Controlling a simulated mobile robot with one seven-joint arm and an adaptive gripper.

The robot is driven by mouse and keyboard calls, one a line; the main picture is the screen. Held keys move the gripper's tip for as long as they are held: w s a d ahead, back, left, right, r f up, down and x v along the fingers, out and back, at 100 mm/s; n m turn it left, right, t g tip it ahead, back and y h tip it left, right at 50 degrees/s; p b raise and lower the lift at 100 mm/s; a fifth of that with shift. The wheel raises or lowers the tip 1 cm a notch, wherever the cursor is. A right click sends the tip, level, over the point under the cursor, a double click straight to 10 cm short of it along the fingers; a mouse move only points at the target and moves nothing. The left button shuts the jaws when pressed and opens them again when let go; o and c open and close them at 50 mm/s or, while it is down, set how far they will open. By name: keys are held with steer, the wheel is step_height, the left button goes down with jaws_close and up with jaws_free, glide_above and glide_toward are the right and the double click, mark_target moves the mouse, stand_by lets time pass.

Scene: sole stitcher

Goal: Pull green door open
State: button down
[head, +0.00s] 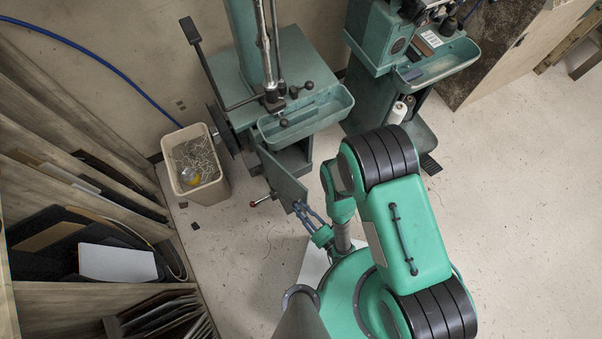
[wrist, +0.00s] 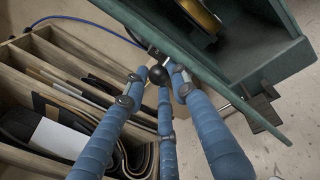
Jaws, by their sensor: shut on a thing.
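The green door (head: 283,178) hangs at the front of the green stitcher (head: 235,85), below its tray. It stands ajar, angled out from the cabinet. In the wrist view the door (wrist: 215,75) runs diagonally, with the open cabinet interior and a yellowish wheel (wrist: 203,14) behind it. My gripper (head: 299,208) is at the door's outer face. In the wrist view its blue fingers (wrist: 158,74) are shut around a black ball knob (wrist: 158,76) at the door. The knob is hidden in the head view.
A waste bin (head: 194,165) stands left of the stitcher. A wooden rack (head: 100,240) with sheets fills the left side. A red-tipped lever (head: 262,200) sticks out near the door. A second green machine (head: 400,50) stands right. Floor at right is clear.

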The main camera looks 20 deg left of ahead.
steer(key=c, duration=1)
jaws_free()
steer(key=shift+w+a+r, duration=0.2)
steer(key=shift+w+a, duration=0.55)
steer(key=shift+w, duration=0.2)
steer(key=shift+c, duration=0.9)
steer(key=shift+r, duration=0.15)
steer(key=shift+o, duration=0.3)
steer(key=shift+w+r, duration=0.1)
steer(key=shift+r, duration=1.3)
steer(key=c, duration=0.3)
steer(key=shift+s+d+r, duration=0.15)
steer(key=shift+r, duration=0.95)
steer(key=shift+s+d+r, duration=0.1)
steer(key=shift+r, duration=1.05)
steer(key=shift+s+d+r, duration=0.15)
steer(key=shift+r, duration=0.95)
steer(key=shift+c, duration=0.2)
